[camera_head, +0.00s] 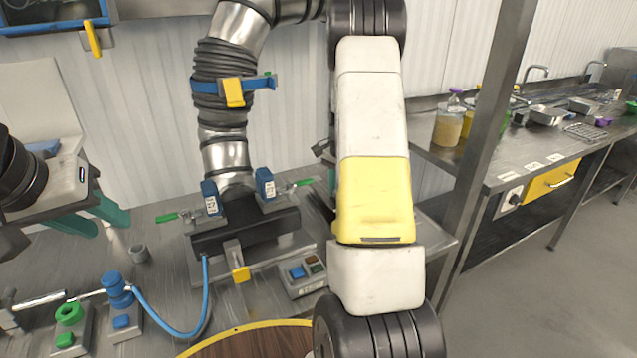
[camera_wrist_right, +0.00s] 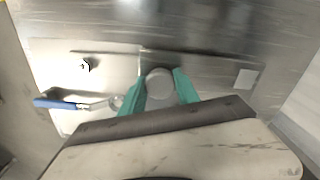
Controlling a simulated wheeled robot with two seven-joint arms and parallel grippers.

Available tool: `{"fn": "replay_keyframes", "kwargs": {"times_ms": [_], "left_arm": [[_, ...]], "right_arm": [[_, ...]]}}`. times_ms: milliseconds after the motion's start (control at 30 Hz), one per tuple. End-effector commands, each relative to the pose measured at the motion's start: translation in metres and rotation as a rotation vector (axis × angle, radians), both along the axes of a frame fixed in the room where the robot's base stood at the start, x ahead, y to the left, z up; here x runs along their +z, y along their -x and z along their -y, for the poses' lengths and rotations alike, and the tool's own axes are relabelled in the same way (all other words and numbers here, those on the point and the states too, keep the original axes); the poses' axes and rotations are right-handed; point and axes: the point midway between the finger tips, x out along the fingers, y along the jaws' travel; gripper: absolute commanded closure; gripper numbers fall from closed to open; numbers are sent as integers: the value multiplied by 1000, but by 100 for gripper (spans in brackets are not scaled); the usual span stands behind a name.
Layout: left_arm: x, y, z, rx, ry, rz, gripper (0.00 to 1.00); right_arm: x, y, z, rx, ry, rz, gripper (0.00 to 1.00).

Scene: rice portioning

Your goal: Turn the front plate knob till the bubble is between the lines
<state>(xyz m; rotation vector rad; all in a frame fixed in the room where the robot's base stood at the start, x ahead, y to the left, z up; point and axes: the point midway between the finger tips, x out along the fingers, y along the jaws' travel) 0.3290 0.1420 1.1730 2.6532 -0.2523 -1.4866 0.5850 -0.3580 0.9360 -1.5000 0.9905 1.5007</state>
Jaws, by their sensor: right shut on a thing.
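In the right wrist view my right gripper (camera_wrist_right: 160,88) has its two green fingers on either side of a round grey knob (camera_wrist_right: 160,80), shut on it. The knob's top faces the camera. In the head view my left gripper (camera_head: 112,228) is at the left, its green fingers apart and empty above the steel table. My right gripper is out of the head view, below my white and yellow right arm. I cannot make out a bubble or its lines in either view.
The right wrist view shows a small black knob (camera_wrist_right: 85,65), a blue-handled tool (camera_wrist_right: 62,104) and a white label (camera_wrist_right: 246,79) around the gripper. In the head view a blue hose (camera_head: 180,330), a button box (camera_head: 302,277) and a small grey cylinder (camera_head: 139,253) occupy the table.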

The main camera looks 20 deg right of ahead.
Motion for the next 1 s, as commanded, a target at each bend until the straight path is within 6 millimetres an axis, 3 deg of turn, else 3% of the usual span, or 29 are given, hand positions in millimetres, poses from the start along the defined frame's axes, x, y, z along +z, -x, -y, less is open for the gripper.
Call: {"fn": "replay_keyframes", "kwargs": {"times_ms": [133, 167, 233, 267, 633, 1000], "left_arm": [[0, 0, 0, 0, 0, 0, 64], [0, 0, 0, 0, 0, 0, 64], [0, 0, 0, 0, 0, 0, 64], [0, 0, 0, 0, 0, 0, 64], [0, 0, 0, 0, 0, 0, 64], [0, 0, 0, 0, 0, 0, 64]], "right_arm": [[0, 0, 0, 1, 1, 1, 100], [0, 0, 0, 1, 1, 1, 57], [0, 0, 0, 1, 1, 1, 43], [0, 0, 0, 2, 1, 1, 41], [6, -1, 0, 2, 0, 2, 41], [64, -1, 0, 1, 2, 4, 41]]}}
